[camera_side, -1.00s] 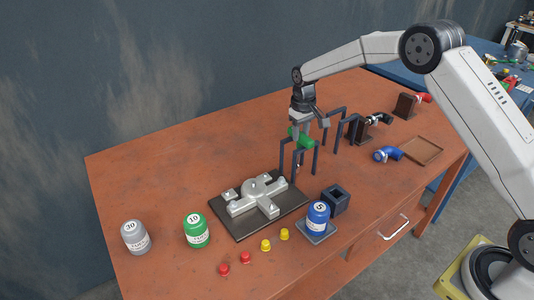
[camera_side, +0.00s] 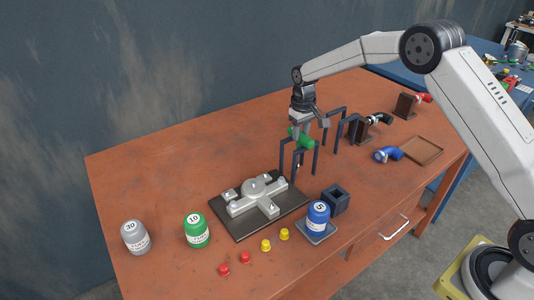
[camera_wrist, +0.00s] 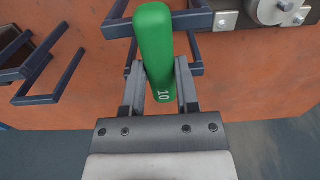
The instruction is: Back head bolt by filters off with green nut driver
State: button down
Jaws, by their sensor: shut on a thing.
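My gripper (camera_side: 305,133) is shut on the green nut driver (camera_side: 306,141), which is marked 10. In the wrist view the green driver (camera_wrist: 155,45) sits between the two fingers (camera_wrist: 160,92). In the side view the driver is by the dark bracket stand (camera_side: 284,158); I cannot tell whether it touches it. The silver engine part (camera_side: 256,196) with its bolts lies on a dark plate (camera_side: 236,232) left of and nearer than the gripper. A part of it shows at the wrist view's top right (camera_wrist: 228,20).
Canisters stand along the front: grey 30 (camera_side: 136,237), green 10 (camera_side: 196,230), blue 5 (camera_side: 318,215). Red and yellow caps (camera_side: 265,245) lie near the front edge. The table's back left is clear.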

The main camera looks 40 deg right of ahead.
aim_at(301, 133)
jog(key=shift+r, duration=0.1)
notch_tip(301, 133, up, 16)
dwell(1.9)
dwell(0.4)
jog(key=w+a+f, duration=0.1)
jog(key=a+f, duration=0.1)
jog(key=a, duration=1)
jog(key=w+a+f, duration=0.2)
jog(key=a+f, duration=0.1)
jog(key=a, duration=0.9)
jog(key=shift+w, duration=0.25)
jog(key=shift+d+f, duration=0.1)
